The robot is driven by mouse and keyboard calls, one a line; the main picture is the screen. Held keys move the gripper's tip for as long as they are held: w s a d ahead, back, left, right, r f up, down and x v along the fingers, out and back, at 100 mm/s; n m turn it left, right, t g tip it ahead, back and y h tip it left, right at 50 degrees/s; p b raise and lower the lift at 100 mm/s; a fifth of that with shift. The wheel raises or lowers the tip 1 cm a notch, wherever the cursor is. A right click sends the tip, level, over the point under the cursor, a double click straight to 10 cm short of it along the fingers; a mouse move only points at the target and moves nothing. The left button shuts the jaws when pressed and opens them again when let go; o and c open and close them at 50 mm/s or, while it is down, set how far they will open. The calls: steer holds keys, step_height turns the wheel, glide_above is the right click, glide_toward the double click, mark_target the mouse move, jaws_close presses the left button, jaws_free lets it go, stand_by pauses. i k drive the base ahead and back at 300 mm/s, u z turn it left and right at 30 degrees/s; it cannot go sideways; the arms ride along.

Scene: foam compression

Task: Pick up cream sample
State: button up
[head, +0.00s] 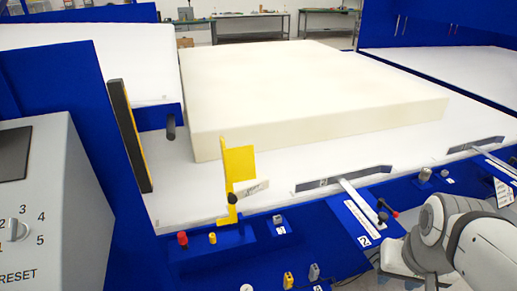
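A large cream foam block (310,88) lies flat on the white bed of a blue machine, in the middle and upper part of the head view. My arm reaches in at the lower right corner, apart from the block and nearer to me. My gripper cannot be seen in this view, so I cannot tell what it holds.
A grey control box (55,205) with a dial stands at the left. A yellow upright plate (238,172) rises at the machine's front edge. Metal stop bars (343,180) lie along the front of the white bed (300,205). Blue walls flank the bed.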

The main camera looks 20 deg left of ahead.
mark_target(243, 189)
steer(key=u, duration=0.6)
steer(key=i, duration=0.9)
steer(key=u, duration=0.45)
steer(key=k, duration=0.95)
steer(key=u, duration=0.1)
steer(key=i, duration=0.9)
